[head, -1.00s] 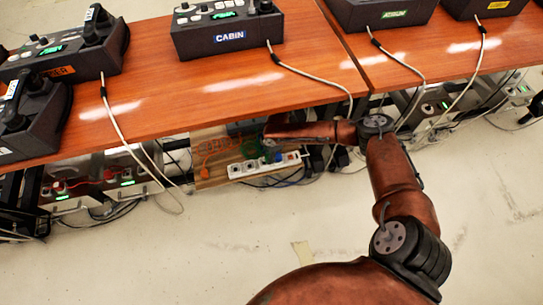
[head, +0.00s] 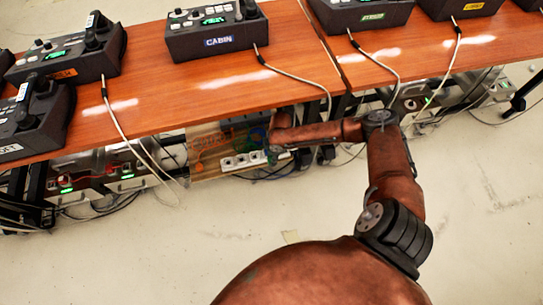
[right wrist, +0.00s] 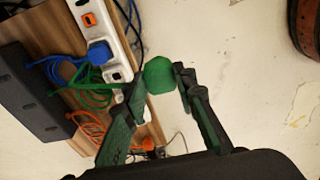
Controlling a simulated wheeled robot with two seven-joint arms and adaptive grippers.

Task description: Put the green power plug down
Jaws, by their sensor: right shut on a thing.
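The green power plug (right wrist: 159,75) is a round green block between the fingertips of my right gripper (right wrist: 160,78) in the right wrist view. The gripper is shut on it. The plug is beside the white power strip (right wrist: 110,28), past its edge in the picture, and its height above the floor is unclear. In the head view my right gripper (head: 273,149) is small, under the table edge by the strip's right part (head: 243,160). A green cable (right wrist: 88,92) lies in loops on the wooden board. My left gripper is not in view.
A blue plug (right wrist: 98,52) sits on the strip with its blue cable. An orange cable (right wrist: 90,128) and a dark box (right wrist: 35,95) lie on the wooden board (right wrist: 62,38). The orange-brown table (head: 180,90) with phone consoles overhangs. Pale floor (right wrist: 245,60) is open beside the board.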

